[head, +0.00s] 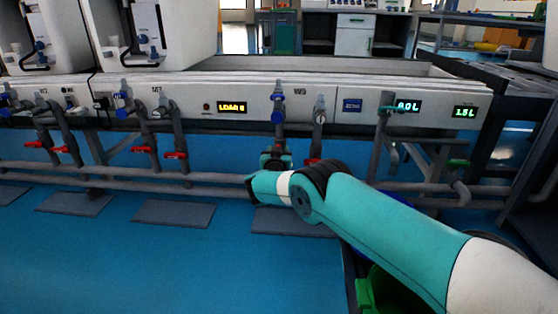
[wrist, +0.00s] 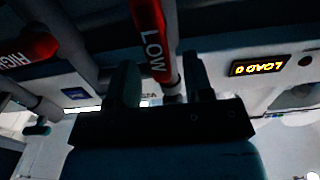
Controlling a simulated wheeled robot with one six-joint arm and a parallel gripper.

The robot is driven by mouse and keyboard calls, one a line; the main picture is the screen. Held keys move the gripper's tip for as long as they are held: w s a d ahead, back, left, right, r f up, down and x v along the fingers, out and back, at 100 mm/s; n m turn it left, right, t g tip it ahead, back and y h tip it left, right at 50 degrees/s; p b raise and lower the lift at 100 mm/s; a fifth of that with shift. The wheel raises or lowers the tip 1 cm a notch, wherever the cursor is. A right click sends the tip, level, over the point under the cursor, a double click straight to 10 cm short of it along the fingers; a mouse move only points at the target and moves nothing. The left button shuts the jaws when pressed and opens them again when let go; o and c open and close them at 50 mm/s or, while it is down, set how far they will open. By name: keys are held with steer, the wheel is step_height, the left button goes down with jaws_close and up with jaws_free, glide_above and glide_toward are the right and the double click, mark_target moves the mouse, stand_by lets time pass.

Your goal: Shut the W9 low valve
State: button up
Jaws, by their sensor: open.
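In the head view my gripper (head: 276,156) is at the left W9 pipe and hides the LOW handle. The red HIGH handle (wrist: 32,50) is to the left in the wrist view, and shows right of my gripper (head: 312,161).
A LOAD display (head: 232,107) is left of W9; it also shows in the wrist view (wrist: 259,65). The W7 pipes with red handles (head: 176,155) stand further left. A grey horizontal pipe (head: 220,188) runs below the valves. Blue floor at the front left is clear.

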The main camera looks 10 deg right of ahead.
steer(key=shift+b+x, duration=0.4)
steer(key=shift+x, duration=0.5)
jaws_close()
